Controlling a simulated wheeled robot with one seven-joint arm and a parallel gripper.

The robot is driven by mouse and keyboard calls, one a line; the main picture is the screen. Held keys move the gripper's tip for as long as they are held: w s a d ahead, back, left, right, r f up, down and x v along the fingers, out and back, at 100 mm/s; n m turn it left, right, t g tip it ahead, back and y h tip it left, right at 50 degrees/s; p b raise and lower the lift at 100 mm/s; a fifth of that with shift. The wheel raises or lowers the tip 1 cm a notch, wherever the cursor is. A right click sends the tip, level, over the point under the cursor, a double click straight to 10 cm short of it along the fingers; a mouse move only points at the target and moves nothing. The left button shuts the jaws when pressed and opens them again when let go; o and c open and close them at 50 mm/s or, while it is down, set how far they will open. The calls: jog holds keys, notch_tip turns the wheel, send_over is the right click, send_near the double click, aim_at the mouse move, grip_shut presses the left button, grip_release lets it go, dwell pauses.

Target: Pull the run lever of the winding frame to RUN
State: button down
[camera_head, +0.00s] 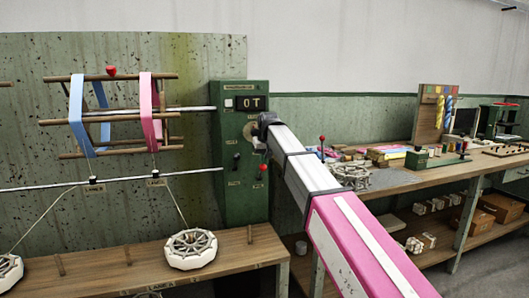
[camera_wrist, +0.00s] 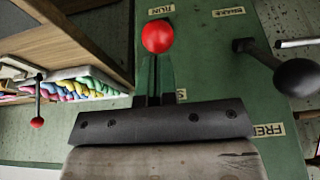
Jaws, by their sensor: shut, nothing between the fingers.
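The winding frame's green control box (camera_head: 232,200) stands left of my arm, with a dark display on top. The run lever's red ball knob (camera_head: 263,167) is low on the box's right side. In the wrist view the red knob (camera_wrist: 157,37) sits close to the RUN label (camera_wrist: 160,10), away from the partly hidden label beginning with S. My gripper (camera_wrist: 156,62) is shut and empty, its fingertips pointing at the knob from the S-label side. I cannot tell whether they touch it. In the head view my arm's end hides the fingers.
A black-knobbed lever (camera_wrist: 297,77) stands beside the red one, between BRAKE and FREE labels. The reel (camera_head: 110,112) with blue and pink skeins is to the left. A wooden bench (camera_head: 130,265) runs below the box. A cluttered workbench (camera_head: 400,185) stands to the right.

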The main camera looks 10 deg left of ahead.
jog(key=shift+w+a+f, duration=0.1)
jog(key=shift+f, duration=0.15)
jog(key=shift+f, duration=0.1)
jog(key=shift+s+d+f+t, duration=0.15)
jog(key=shift+s+d+t, duration=0.15)
jog(key=shift+s, duration=0.1)
jog(key=shift+s+d+f+y, duration=0.1)
jog(key=shift+s+f+y, duration=0.1)
jog(key=shift+s+y, duration=0.1)
